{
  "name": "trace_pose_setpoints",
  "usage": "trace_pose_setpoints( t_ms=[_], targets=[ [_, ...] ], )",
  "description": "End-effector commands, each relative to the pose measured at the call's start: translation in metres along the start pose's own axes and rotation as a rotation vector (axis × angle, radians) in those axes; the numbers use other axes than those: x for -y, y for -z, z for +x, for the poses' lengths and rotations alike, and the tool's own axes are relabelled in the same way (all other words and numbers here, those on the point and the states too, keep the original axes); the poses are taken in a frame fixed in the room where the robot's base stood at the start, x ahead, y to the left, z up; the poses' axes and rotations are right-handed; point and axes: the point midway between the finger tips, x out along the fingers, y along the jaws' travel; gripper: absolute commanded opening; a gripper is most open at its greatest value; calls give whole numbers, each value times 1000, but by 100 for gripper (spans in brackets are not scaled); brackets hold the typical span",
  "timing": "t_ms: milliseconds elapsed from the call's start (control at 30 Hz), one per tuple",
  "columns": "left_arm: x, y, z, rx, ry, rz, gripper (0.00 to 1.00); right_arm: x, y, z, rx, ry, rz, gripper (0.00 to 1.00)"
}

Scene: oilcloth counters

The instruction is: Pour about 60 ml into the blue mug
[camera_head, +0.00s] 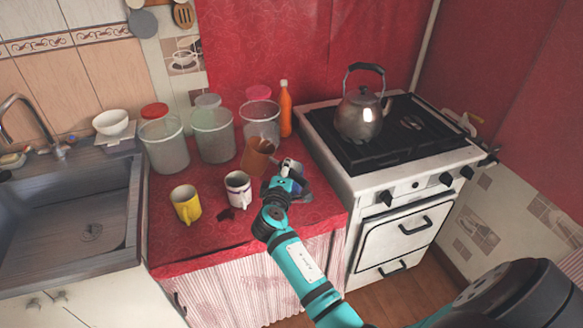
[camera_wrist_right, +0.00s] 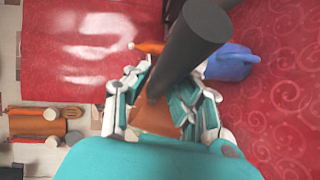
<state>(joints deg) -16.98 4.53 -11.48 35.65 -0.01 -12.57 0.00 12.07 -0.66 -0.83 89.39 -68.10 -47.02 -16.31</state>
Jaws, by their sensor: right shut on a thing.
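My right gripper (camera_head: 285,174) is shut on the dark handle (camera_wrist_right: 185,45) of a copper-brown pot (camera_head: 256,160). The pot is held above the counter and looks tilted. Part of it also shows between the fingers in the right wrist view (camera_wrist_right: 156,118). A blue thing (camera_head: 304,188), probably the blue mug, is largely hidden behind the gripper. It shows more clearly beside the fingers in the right wrist view (camera_wrist_right: 232,64). I cannot see inside it, and no stream of liquid is visible. My left gripper is not in view.
A white mug with a purple rim (camera_head: 237,190) and a yellow mug (camera_head: 186,205) stand left of the gripper. A dark patch (camera_head: 226,214) marks the red cloth. Clear canisters (camera_head: 213,137) and an orange bottle (camera_head: 285,112) stand behind. A stove with a kettle (camera_head: 361,117) is right.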

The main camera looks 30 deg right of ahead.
Motion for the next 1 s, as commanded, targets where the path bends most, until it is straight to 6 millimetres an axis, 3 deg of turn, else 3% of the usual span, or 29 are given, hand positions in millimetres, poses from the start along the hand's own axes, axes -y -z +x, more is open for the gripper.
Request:
trace_pose_setpoints(
  t_ms=[33, 133, 200, 467, 867, 1000],
  targets=[
    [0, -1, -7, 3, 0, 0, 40, -8, -2, 1, -4, 4, 34, 0],
    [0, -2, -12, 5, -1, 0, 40, -8, -9, 3, -9, 27, 93, 0],
    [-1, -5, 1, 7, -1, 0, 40, 9, -14, 7, -13, 42, 127, 0],
    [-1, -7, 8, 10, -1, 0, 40, 27, -26, 13, -23, 77, 222, 0],
    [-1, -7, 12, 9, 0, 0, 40, 43, -32, 18, -37, 134, 371, 0],
    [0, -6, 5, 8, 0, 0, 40, 40, -31, 17, -43, 154, 424, 0]
  ],
)
